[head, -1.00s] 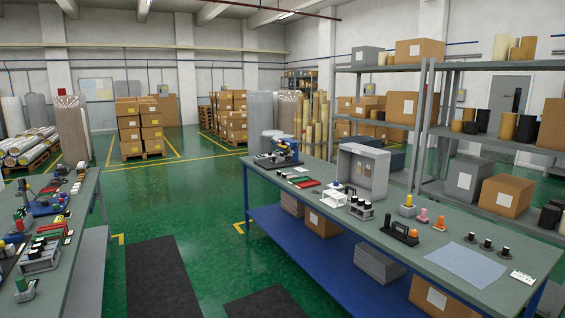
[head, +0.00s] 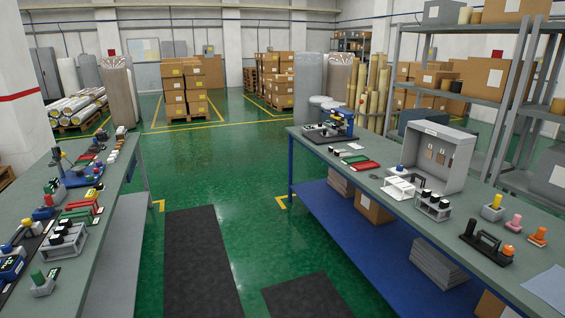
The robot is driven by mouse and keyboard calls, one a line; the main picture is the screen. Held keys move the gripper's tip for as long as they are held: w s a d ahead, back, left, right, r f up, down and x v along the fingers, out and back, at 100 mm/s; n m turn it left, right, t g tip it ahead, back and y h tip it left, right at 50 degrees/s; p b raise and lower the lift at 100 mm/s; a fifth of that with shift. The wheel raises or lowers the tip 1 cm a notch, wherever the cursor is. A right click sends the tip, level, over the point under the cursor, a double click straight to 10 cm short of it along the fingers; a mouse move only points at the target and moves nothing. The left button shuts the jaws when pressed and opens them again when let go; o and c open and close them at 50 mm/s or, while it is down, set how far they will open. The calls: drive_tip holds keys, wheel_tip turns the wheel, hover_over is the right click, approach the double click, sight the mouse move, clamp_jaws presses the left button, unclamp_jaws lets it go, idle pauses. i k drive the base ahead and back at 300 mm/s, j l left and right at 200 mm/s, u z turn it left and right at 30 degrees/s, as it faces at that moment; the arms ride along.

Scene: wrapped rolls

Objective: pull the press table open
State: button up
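A blue device on a dark base (head: 335,127), which may be the press, stands at the far end of the right workbench (head: 330,158). A second blue device (head: 77,174) with an upright post stands on the left workbench (head: 107,222). At this size I cannot tell which one is the press, or whether its table is in or out. My gripper is not in view, and nothing of my arm shows near either device.
Dark floor mats (head: 200,262) lie on the green floor between the two benches, and this aisle is clear. A grey open-fronted box (head: 455,160) and small fixtures stand on the right bench. Stacked cartons (head: 187,90) and a shelf rack (head: 510,105) stand beyond.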

sight(331, 133)
drive_tip(key=i+j, duration=0.1)
drive_tip(key=i, duration=2.1)
drive_tip(key=i+j, duration=0.15)
drive_tip(key=i, duration=2.05)
drive_tip(key=i+j+z, duration=0.1)
drive_tip(key=i+z, duration=0.15)
drive_tip(key=i, duration=0.25)
drive_tip(key=i+j+z, duration=0.3)
drive_tip(key=i, duration=0.15)
drive_tip(key=i+j+z, duration=0.25)
drive_tip(key=i, duration=0.2)
